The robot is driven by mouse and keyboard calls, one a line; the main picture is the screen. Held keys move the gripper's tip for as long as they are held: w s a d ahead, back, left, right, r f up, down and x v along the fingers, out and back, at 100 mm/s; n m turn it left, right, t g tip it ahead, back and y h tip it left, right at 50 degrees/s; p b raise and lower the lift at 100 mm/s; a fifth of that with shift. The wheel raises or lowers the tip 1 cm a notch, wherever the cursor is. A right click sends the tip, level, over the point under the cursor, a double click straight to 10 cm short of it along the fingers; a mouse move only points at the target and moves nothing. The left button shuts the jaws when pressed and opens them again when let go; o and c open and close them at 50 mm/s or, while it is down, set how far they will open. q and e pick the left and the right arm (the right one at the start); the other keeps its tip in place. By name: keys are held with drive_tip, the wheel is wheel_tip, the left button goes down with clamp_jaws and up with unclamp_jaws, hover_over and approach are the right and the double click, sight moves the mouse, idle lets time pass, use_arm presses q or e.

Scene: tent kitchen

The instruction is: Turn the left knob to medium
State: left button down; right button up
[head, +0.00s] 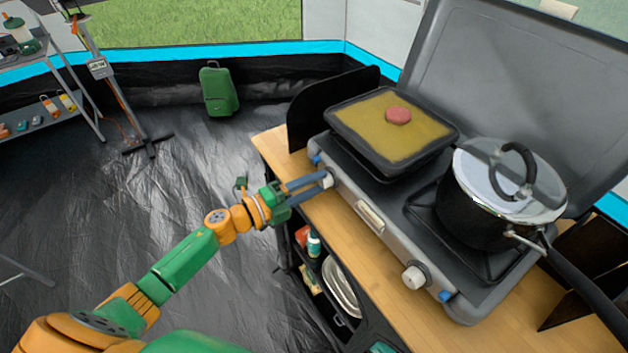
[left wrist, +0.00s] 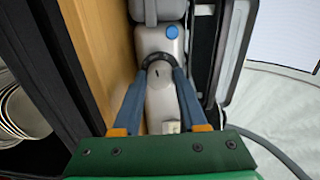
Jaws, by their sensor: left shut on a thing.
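The grey camping stove (head: 385,235) stands on a wooden counter with its lid raised. Its left knob (head: 327,179) is white and sits at the front left corner. My left gripper (head: 324,180) reaches in from the left and is shut on this knob. In the left wrist view the two blue fingers (left wrist: 160,68) close around the knob (left wrist: 158,75), and a dark ring shows around it. The fingers hide part of the knob, and I cannot read its setting. The right knob (head: 414,277) is free. My right gripper is not in view.
A square pan (head: 440,150) with yellow food and a round pink piece (head: 398,115) sits on the left burner. A lidded black pot (head: 475,215) stands on the right burner. The wooden counter's (head: 345,255) front strip is clear. Shelves below hold plates (head: 342,287).

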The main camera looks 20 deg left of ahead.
use_arm(q)
drive_tip(key=shift+n, duration=0.6)
drive_tip(key=shift+c, duration=2.2)
unclamp_jaws()
